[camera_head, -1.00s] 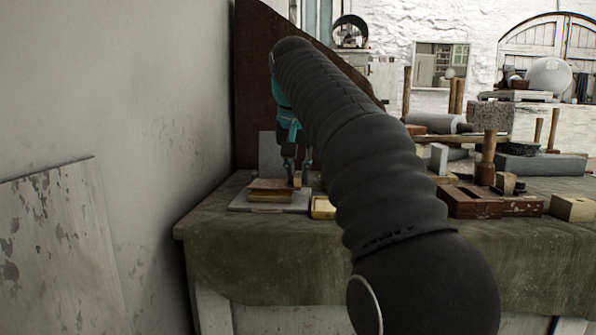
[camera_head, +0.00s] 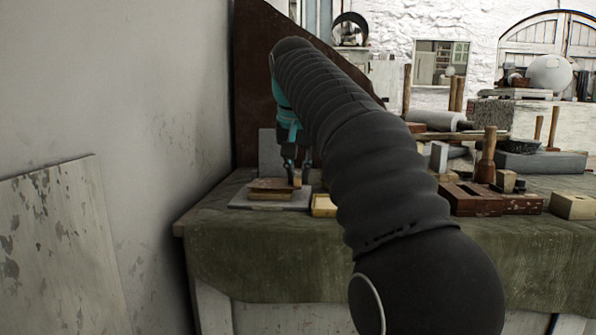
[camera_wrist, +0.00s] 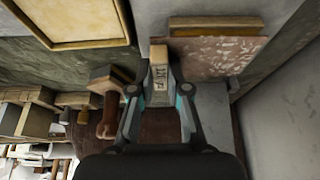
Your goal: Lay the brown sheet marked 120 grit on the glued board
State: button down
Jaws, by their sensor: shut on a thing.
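The brown mottled sheet (camera_head: 268,184) lies over a tan board (camera_head: 268,195) on a grey slab (camera_head: 240,203) at the left end of the bench. In the wrist view the sheet (camera_wrist: 213,55) is at the upper right, with the board's ochre edge (camera_wrist: 215,27) beyond it. My gripper (camera_head: 298,180) is at the sheet's right side, shut on a small tan block (camera_wrist: 159,72) with dark writing, partly readable as 12. The block is close beside the sheet. I cannot tell whether it is joined to it, or whether the sheet rests fully flat.
A yellowish block (camera_head: 323,205) sits just right of the slab. A dark red-brown box (camera_head: 470,199), a mallet (camera_head: 487,155) and another tan block (camera_head: 573,205) stand farther right. A brown upright panel (camera_head: 255,90) and a wall bound the left side.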

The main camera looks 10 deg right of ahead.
jog(key=shift+f+b, duration=0.3)
jog(key=shift+f, duration=0.2)
jog(key=c, duration=1.1)
grip_release()
jog(key=shift+o, duration=0.2)
jog(key=shift+r, duration=0.2)
jog(key=shift+r+p, duration=1.9)
jog(key=shift+p, duration=0.3)
jog(key=shift+f, duration=0.1)
